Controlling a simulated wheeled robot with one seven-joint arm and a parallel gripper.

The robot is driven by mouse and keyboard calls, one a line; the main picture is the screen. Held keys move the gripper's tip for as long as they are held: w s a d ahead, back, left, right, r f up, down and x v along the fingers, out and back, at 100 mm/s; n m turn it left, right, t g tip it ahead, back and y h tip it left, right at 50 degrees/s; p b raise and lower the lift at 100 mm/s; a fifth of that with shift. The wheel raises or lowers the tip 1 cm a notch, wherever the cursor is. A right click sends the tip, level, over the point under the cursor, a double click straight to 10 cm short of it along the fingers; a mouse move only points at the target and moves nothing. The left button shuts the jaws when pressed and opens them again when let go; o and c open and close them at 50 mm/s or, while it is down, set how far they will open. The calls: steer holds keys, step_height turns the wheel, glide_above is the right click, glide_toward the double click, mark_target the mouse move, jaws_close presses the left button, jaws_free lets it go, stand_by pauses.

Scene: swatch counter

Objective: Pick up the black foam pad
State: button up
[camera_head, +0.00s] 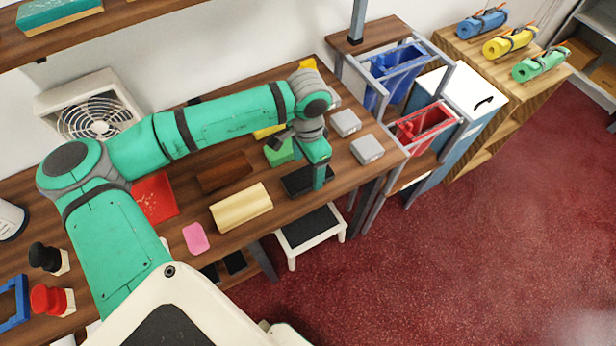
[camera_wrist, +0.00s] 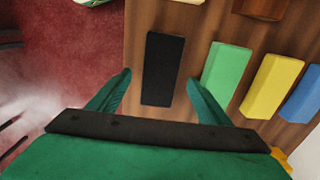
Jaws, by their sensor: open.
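The black foam pad (camera_wrist: 162,69) lies flat on the wooden counter, close to its edge, in the wrist view. In the head view the pad (camera_head: 297,184) shows partly behind my gripper (camera_head: 319,184). In the wrist view my gripper (camera_wrist: 157,83) is open and empty, with one finger on each side of the pad's near part. The right finger is near the green block (camera_wrist: 226,70). I cannot tell how far the fingertips are above the counter.
A yellow block (camera_wrist: 271,85) and a blue block (camera_wrist: 303,95) lie right of the green one. A cream block (camera_head: 241,207), a brown block (camera_head: 224,172) and a pink pad (camera_head: 195,238) are left on the counter (camera_head: 278,222). Two grey blocks (camera_head: 367,149) lie beyond.

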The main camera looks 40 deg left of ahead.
mark_target(308, 179)
steer(key=shift+f, duration=1.4)
steer(key=shift+c, duration=0.6)
steer(key=c, duration=1)
steer(key=shift+r, duration=0.1)
